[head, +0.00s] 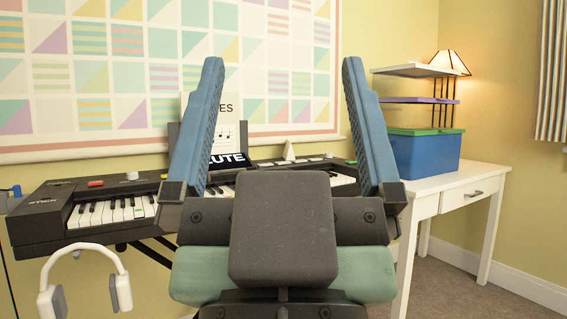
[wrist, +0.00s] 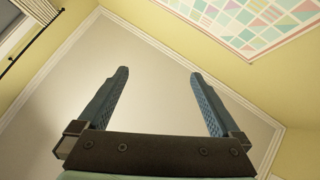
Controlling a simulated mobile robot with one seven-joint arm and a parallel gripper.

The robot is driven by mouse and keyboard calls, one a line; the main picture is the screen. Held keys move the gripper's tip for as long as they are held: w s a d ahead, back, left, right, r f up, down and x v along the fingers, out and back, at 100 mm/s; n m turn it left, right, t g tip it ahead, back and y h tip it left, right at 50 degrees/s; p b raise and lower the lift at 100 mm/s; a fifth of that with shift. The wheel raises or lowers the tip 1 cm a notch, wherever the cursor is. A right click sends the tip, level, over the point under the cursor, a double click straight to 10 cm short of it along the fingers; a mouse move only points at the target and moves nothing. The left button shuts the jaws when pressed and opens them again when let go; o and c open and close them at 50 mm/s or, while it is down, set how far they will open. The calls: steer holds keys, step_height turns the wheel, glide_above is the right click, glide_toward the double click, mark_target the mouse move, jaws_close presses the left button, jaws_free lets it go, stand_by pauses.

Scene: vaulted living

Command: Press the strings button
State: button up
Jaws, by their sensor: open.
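A black keyboard (head: 38,222) stands on a stand against the wall in the head view. Its top panel carries a red button (head: 96,183), a grey knob (head: 132,176) and several small light buttons on the right. Their labels are too small to read, so I cannot tell which is the strings button. A dark display (head: 250,159) shows letters ending in "UTE", partly hidden by my left finger. My gripper (head: 280,80) is open and empty, raised in front of the keyboard and hiding its middle. In the wrist view my gripper (wrist: 158,75) points toward the ceiling, with no keyboard in sight.
White headphones (head: 85,272) hang below the keyboard's left front. A white desk (head: 455,184) on the right bears a blue box (head: 424,156) with a green lid, shelves (head: 415,100) and a lit lamp (head: 449,63). Sheet music (head: 229,130) stands behind the keyboard.

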jaws_close()
stand_by(0.3)
stand_by(1.3)
